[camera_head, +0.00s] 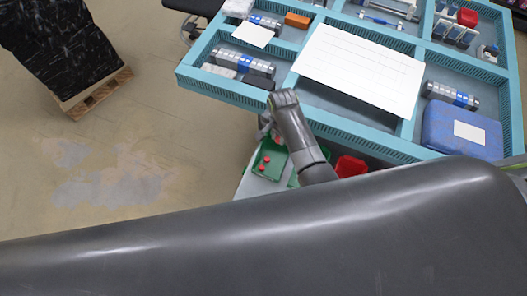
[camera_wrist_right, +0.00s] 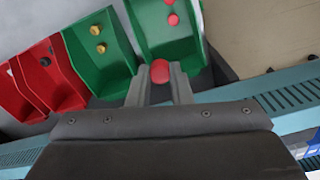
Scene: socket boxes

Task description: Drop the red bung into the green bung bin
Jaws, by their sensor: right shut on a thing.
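My right gripper (camera_wrist_right: 160,82) is shut on the red bung (camera_wrist_right: 160,71), a small round red piece held between the fingertips. In the right wrist view the bung shows against the near end of the green bung bin (camera_wrist_right: 187,50). The bin has several red bungs lying in it. In the head view my right gripper (camera_head: 266,128) is just above the far end of the green bin (camera_head: 274,168), and the held bung cannot be made out. How high the bung is above the bin is hard to tell. My left gripper is not in view.
A second green bin (camera_wrist_right: 110,62) with brass-coloured pieces stands beside it, with red bins (camera_wrist_right: 60,88) further left. A teal compartment tray (camera_head: 225,85) with socket parts and white sheets lies close to my right arm. Bare floor is at left.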

